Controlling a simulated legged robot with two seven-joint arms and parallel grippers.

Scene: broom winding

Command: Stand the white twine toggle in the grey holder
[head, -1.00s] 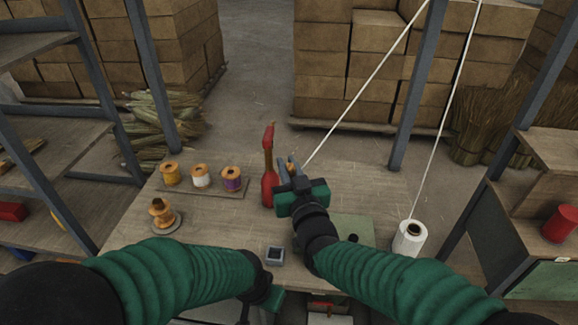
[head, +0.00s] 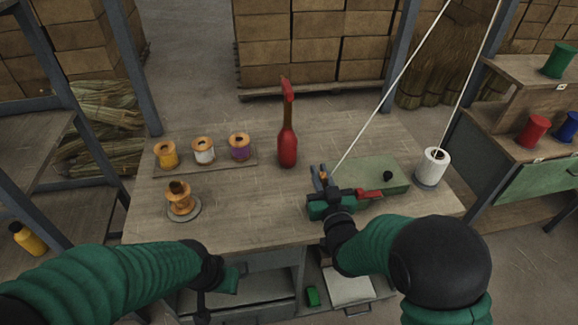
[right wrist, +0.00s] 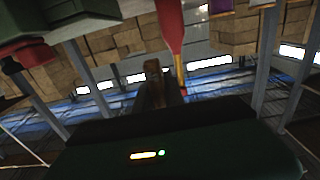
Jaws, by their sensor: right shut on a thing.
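My right gripper (head: 320,172) is over the front right of the bench, shut on a small orange-brown piece (head: 324,175), which I take to be the twine toggle. The white twine (head: 375,115) runs from it up and to the right. In the right wrist view a dim brown shape, likely the toggle (right wrist: 153,67), shows between the dark fingers. The grey holder is not visible now; my right gripper and wrist may cover it. My left gripper (head: 228,281) is low, in front of the bench edge; its fingers are not clear.
A red bottle-like object (head: 287,147) stands mid-bench. Three thread spools (head: 204,151) sit on a board, with a wooden spool (head: 180,199) in front. A green box (head: 370,175) and white twine roll (head: 433,167) are at right. Bare bench lies left of my right gripper.

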